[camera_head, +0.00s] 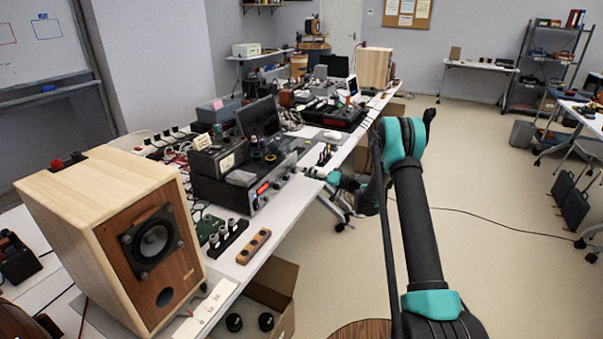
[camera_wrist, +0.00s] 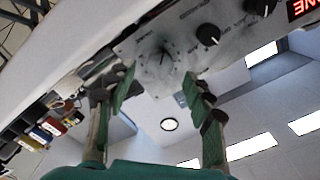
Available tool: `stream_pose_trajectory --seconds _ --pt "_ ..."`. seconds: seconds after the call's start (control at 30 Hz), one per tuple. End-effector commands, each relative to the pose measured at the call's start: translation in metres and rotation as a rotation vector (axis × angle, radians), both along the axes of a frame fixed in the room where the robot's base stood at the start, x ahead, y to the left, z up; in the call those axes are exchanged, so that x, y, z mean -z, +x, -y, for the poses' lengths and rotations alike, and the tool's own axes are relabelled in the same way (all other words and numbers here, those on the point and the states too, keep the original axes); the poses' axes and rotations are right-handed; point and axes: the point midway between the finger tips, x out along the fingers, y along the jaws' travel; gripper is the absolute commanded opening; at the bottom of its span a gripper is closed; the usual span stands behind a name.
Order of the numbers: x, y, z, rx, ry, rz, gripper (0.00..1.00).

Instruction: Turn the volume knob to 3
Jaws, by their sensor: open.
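The device with a grey front panel and a red display (camera_head: 263,188) stands near the right edge of the long table in the head view. In the wrist view its panel (camera_wrist: 185,20) carries a pale round knob (camera_wrist: 162,58) with a dark pointer line and dial marks around it. Black knobs (camera_wrist: 208,35) sit to its right. I cannot read which is the volume knob or its number. My gripper (camera_wrist: 158,88) is open, its two green-padded fingers on either side below the pale knob; contact is not clear. In the head view my gripper (camera_head: 318,174) is close to the panel's right end.
A wooden speaker (camera_head: 85,200) stands at the near left. A wooden block with holes (camera_head: 254,246) and a row of knobs (camera_head: 228,238) lie nearer on the table. An open cardboard box (camera_head: 275,285) is below the edge. The floor to the right is mostly clear.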

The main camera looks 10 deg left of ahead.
Motion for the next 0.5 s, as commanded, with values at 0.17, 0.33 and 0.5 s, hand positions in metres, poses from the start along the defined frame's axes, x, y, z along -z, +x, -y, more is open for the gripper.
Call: stream_pose_trajectory --seconds 0.17,0.33,0.5 --pt "0.000 0.008 -0.022 -0.001 0.000 0.000 0.52" --pt "0.000 0.011 -0.029 0.001 0.000 0.000 0.52" --pt "0.000 0.011 -0.030 0.001 0.000 0.000 0.52"
